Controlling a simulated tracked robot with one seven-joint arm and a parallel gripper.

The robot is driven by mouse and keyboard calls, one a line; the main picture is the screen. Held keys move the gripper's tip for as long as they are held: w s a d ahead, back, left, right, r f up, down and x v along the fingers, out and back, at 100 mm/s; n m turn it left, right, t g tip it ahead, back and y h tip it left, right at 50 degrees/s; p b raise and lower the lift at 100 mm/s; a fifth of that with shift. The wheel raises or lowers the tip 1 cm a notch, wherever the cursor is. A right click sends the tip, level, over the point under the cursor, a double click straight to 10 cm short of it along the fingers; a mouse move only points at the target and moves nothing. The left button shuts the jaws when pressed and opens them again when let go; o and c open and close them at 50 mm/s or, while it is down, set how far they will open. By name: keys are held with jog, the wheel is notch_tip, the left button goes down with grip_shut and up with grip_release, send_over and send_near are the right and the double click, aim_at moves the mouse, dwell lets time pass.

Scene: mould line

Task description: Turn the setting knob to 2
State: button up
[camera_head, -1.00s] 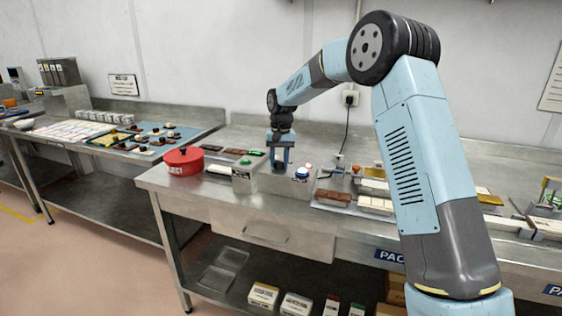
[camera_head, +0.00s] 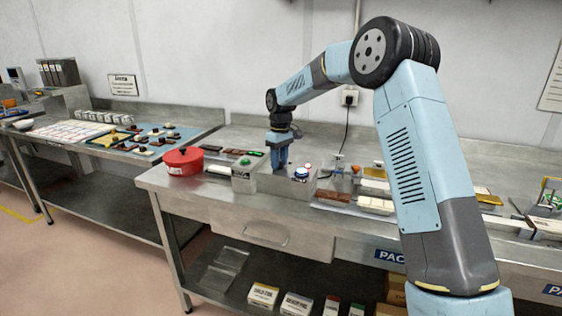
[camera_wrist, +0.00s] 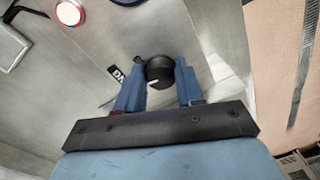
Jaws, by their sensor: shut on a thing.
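The setting knob (camera_wrist: 160,72) is round and black with a white pointer mark on its lower side in the wrist view. It sits on a grey metal control box (camera_wrist: 100,30). My gripper (camera_wrist: 160,80) has its two blue fingers on either side of the knob, shut on it. A small black label with white letters (camera_wrist: 118,74) is partly visible beside the left finger; I cannot read a 2 or any scale. In the head view my gripper (camera_head: 281,163) points down at the box (camera_head: 285,185), and the knob is hidden there.
A red-rimmed lamp (camera_wrist: 69,13) is on the box in the wrist view. A blue-and-white button (camera_head: 302,173) is right of my gripper, a green button (camera_head: 245,162) left. A red pot (camera_head: 184,161) stands further left. Chocolate bars and trays (camera_head: 375,205) lie to the right.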

jog(key=shift+a+n, duration=0.1)
jog(key=shift+n, duration=0.6)
jog(key=shift+s, duration=0.1)
jog(key=o, duration=1)
jog(key=shift+o, duration=0.2)
jog(key=shift+r, duration=0.1)
jog(key=shift+r, duration=0.3)
notch_tip(320, 180, up, 13)
jog(key=shift+w+d, duration=0.2)
jog(key=shift+w, duration=0.2)
